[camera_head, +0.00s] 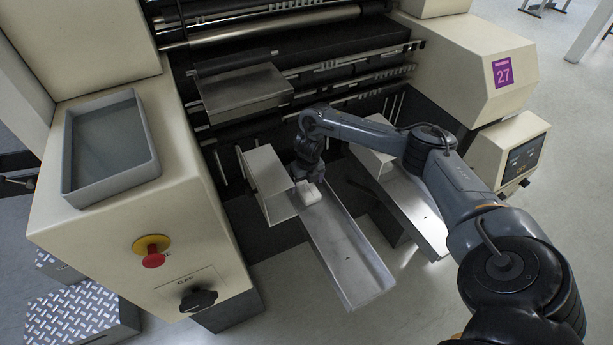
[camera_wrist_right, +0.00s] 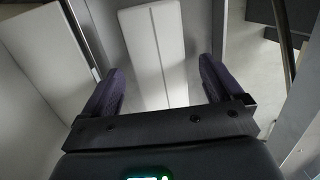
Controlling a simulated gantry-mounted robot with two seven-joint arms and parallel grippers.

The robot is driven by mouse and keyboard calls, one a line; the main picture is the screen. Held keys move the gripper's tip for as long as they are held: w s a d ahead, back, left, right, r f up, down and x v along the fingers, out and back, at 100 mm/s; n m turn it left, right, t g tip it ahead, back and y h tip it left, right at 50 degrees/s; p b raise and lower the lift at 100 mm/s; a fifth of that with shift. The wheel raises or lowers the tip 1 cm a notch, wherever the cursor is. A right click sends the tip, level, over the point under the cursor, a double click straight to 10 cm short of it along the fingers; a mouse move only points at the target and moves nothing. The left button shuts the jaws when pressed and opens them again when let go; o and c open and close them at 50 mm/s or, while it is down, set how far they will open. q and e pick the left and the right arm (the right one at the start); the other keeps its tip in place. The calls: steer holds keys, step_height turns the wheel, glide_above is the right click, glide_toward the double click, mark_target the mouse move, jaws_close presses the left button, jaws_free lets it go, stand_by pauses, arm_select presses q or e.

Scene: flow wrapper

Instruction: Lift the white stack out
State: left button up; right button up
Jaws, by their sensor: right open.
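The white stack (camera_head: 308,194) lies in the upper end of the left metal chute (camera_head: 343,249). In the right wrist view the white stack (camera_wrist_right: 155,50) is a pale block with a lengthwise seam, lying ahead of and between the fingers. My right gripper (camera_head: 303,178) is just above the stack at the chute's upper end. In the wrist view the right gripper (camera_wrist_right: 160,85) has its fingers wide apart, one to each side of the stack, with gaps between. Its fingertips are partly hidden in the head view. My left gripper is not in view.
A cream box-like guard (camera_head: 266,183) stands close left of the gripper. A second metal chute (camera_head: 418,206) runs to the right, under my right arm. Machine rollers and bars are behind. A grey tray (camera_head: 150,168) sits on the left cabinet.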

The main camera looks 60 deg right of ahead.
steer(key=shift+w+f, duration=0.1)
steer(key=shift+f, duration=0.75)
steer(key=shift+c, duration=0.2)
steer(key=c, duration=1)
step_height(320, 180, up, 6)
steer(key=p, duration=0.5)
step_height(320, 180, up, 6)
steer(key=p, duration=0.5)
